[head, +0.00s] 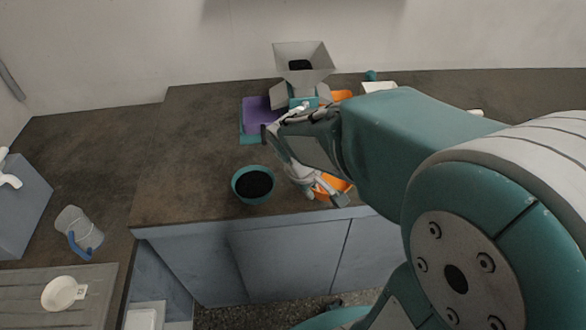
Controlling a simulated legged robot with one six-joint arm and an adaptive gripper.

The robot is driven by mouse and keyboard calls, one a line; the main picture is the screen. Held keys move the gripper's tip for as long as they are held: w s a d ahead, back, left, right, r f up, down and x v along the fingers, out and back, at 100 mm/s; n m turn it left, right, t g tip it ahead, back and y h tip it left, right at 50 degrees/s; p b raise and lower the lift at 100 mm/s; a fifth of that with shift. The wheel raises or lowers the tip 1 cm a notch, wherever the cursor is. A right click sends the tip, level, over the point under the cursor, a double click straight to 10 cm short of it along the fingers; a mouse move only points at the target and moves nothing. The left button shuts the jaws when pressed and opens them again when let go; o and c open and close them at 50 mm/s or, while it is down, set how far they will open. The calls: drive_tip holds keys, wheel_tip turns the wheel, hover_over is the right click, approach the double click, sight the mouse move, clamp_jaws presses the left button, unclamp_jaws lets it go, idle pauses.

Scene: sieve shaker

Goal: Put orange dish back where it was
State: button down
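An orange dish (334,183) is at the front edge of the counter, partly hidden behind my gripper. My gripper (322,194) points down, its finger parts overlapping the dish in the picture. I cannot tell whether the fingers are closed on the dish, or whether the dish rests on the counter or is held just above it. A second orange piece (342,96) shows beside the base of the grey hopper device (302,75) at the back, partly hidden by my arm.
A teal bowl with black contents (253,184) stands left of my gripper. A purple tray (258,112) lies on a teal one behind it. A clear jug with blue handle (78,232) and a white cup (60,293) are far left. The counter's left-middle is clear.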

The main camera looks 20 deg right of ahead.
hover_over(302, 194)
wheel_tip(302, 194, down, 8)
drive_tip(key=shift+s+r, duration=0.15)
drive_tip(key=shift+r, duration=0.1)
drive_tip(key=shift+f, duration=1.6)
drive_tip(key=shift+f, duration=0.15)
drive_tip(key=c, duration=0.8)
unclamp_jaws()
drive_tip(key=v, duration=1.2)
drive_tip(key=s+a+r+m+t+y, duration=0.1)
drive_tip(key=s+a+r+m+t, duration=0.1)
drive_tip(key=s+r, duration=0.3)
drive_tip(key=s+a+r+m+t+y, duration=0.2)
drive_tip(key=s+r, duration=0.3)
drive_tip(key=s, duration=0.6)
drive_tip(key=shift+s+a+r+t, duration=0.3)
drive_tip(key=shift+s+a, duration=0.05)
drive_tip(key=shift+a, duration=0.25)
